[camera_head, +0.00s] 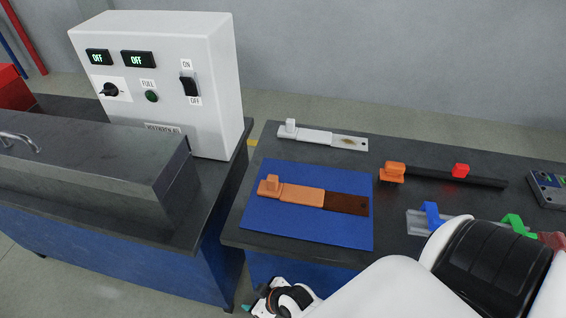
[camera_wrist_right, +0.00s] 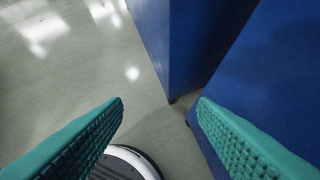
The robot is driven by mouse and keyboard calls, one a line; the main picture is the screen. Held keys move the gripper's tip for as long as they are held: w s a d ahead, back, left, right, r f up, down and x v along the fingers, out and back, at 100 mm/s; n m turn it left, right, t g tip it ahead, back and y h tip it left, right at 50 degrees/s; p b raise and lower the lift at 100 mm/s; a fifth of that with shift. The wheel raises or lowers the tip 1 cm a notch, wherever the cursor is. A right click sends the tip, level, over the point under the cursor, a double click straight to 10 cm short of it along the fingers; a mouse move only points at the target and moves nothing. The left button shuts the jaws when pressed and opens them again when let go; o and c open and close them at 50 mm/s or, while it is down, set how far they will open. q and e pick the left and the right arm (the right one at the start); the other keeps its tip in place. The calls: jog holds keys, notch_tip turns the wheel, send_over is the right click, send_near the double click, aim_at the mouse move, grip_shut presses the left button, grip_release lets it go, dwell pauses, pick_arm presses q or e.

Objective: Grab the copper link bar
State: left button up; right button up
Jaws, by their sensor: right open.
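The copper link bar (camera_head: 292,194) lies flat on a blue mat (camera_head: 268,228) on the right-hand table. It has an orange-copper left part with an upright knob and a dark brown right end. My right gripper (camera_head: 256,299) is low at the bottom of the head view, in front of the table's front left corner and apart from the bar. In the right wrist view its green ridged fingers (camera_wrist_right: 160,104) are spread wide with nothing between them. The bar does not show in that view. My left gripper is not in view.
A similar silver-white bar (camera_head: 310,136) lies behind the mat. A dark bar with orange and red blocks (camera_head: 430,175) lies to the right. A grey control box (camera_head: 160,75) reading OFF stands on the left bench. A gap separates bench and table.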

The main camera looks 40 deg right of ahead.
aim_at(274, 176)
jog(key=w+r+t, duration=0.4)
jog(key=r, duration=0.6)
jog(key=w+a+r+t+y+b, duration=0.1)
jog(key=w+r+t, duration=0.3)
jog(key=r, duration=0.7)
jog(key=w+r+t, duration=0.4)
jog(key=r, duration=0.6)
jog(key=w+d+r+m+h, duration=0.2)
jog(key=d+r+m+h, duration=0.1)
jog(key=d+m+h, duration=0.95)
jog(key=f+g+h, duration=0.1)
jog(key=f+g, duration=0.1)
jog(key=f, duration=0.2)
jog(key=s+d+f+g+h+b, duration=0.1)
jog(key=f+g+h, duration=0.1)
jog(key=f, duration=0.3)
jog(key=d+f+m+g+h+b, duration=0.1)
jog(key=f+g+h, duration=0.1)
jog(key=f+g, duration=0.1)
jog(key=shift+s+d+f, duration=0.15)
jog(key=shift+d+f, duration=0.1)
jog(key=shift+f, duration=0.6)
jog(key=shift+w+d+r, duration=0.35)
jog(key=shift+w+d, duration=0.15)
jog(key=shift+d, duration=0.05)
jog(key=shift+p+x, duration=0.35)
jog(key=shift+x, duration=2.75)
jog(key=shift+s, duration=0.15)
jog(key=c, duration=0.4)
grip_shut()
